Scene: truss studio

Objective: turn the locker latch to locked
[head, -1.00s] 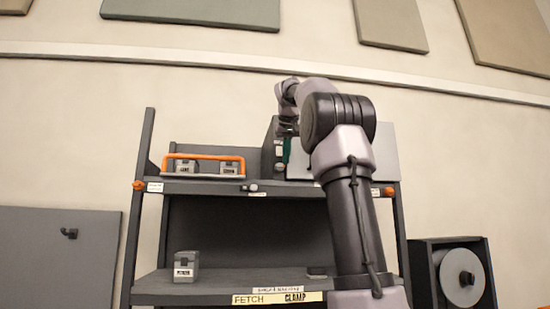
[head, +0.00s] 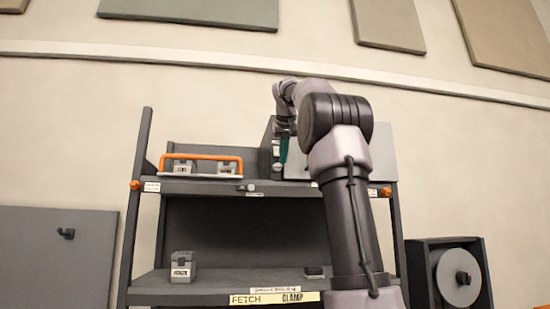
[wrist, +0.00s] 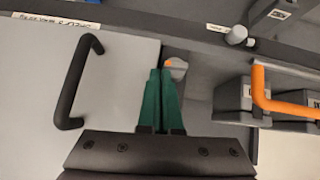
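The locker is a grey box on the right of the upper shelf in the head view, partly hidden by my arm. In the wrist view its pale grey door (wrist: 35,95) carries a black bar handle (wrist: 75,85) at left. A small rounded latch knob (wrist: 178,66), grey with orange, shows just beyond and right of my fingertips; its lower part is hidden by the fingers. My gripper (wrist: 161,72) has green fingers, close together with nothing visible between them. It also shows in front of the locker in the head view (head: 284,150). I cannot tell whether it touches the latch.
An orange-handled tray (head: 205,157) with grey blocks stands left of the locker, and its bar is close right in the wrist view (wrist: 285,107). A grey block (head: 183,266) and a small dark piece (head: 314,271) sit on the lower shelf.

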